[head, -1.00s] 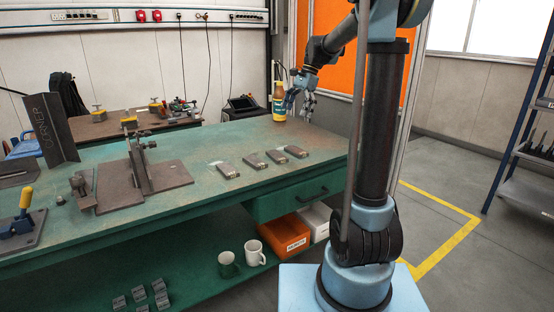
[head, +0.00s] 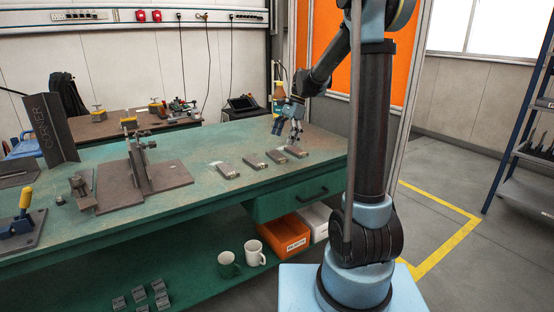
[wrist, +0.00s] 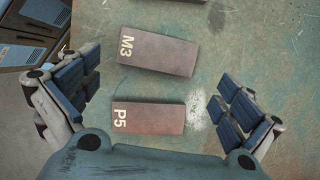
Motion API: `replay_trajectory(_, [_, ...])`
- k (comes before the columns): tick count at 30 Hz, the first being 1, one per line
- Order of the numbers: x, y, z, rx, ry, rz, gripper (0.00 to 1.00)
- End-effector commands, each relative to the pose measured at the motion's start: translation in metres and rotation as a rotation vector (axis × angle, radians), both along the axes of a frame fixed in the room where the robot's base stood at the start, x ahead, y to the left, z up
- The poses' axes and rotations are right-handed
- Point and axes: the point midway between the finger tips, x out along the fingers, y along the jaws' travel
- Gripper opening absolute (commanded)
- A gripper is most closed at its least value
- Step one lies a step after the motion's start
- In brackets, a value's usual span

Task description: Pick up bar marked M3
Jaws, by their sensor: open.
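The bar marked M3 (wrist: 158,49) lies flat on the green bench, a brownish metal block with pale lettering at its left end in the wrist view. By its place in the row, it appears to be the second bar from the right in the head view (head: 275,157). A similar bar marked P5 (wrist: 148,118) lies parallel below it, apart from it. My gripper (head: 286,134) is open and empty above the right end of the row. In the wrist view its fingers (wrist: 160,98) stand wide, either side of P5, with M3 farther up.
Another bar (wrist: 176,5) is cut off at the wrist view's top. A steel fixture (head: 140,178) stands left on the bench (head: 330,152). The bench top between fixture and bottle is largely clear.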

Motion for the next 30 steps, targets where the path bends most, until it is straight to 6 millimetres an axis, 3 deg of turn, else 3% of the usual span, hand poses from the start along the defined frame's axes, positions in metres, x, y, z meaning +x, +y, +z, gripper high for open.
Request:
replay_trajectory(15, [-0.012,0.017,-0.047,0.001,-0.001,0.001,1.00])
replay_trajectory(24, [-0.013,0.018,-0.050,0.000,-0.001,0.000,1.00])
replay_trajectory(26, [-0.013,0.018,-0.050,0.000,0.000,0.000,0.89])
replay_trajectory(30, [-0.013,0.018,-0.050,0.000,-0.001,0.000,0.57])
